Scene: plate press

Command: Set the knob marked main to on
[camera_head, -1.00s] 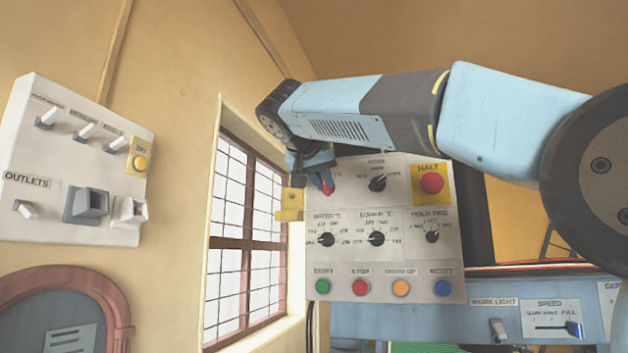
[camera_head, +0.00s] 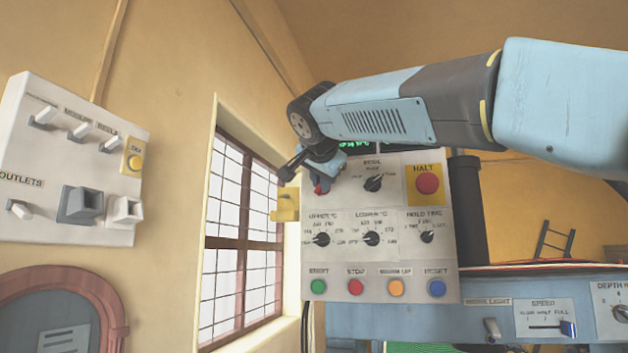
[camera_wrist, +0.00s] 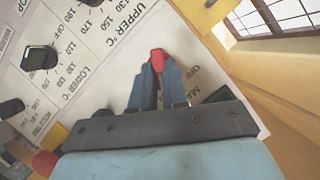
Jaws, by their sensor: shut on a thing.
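The red knob (camera_head: 322,187) is at the upper left of the grey control panel (camera_head: 338,273), mostly hidden by my gripper (camera_head: 321,180). In the wrist view, my gripper (camera_wrist: 157,68) is shut on the red knob (camera_wrist: 157,54), with one blue finger on each side.
A black mode knob (camera_head: 373,183) and red HALT button (camera_head: 428,183) sit to the right. A yellow block (camera_head: 285,208) juts from the panel's left edge, beside the window (camera_head: 240,220). Black dials and coloured buttons lie below.

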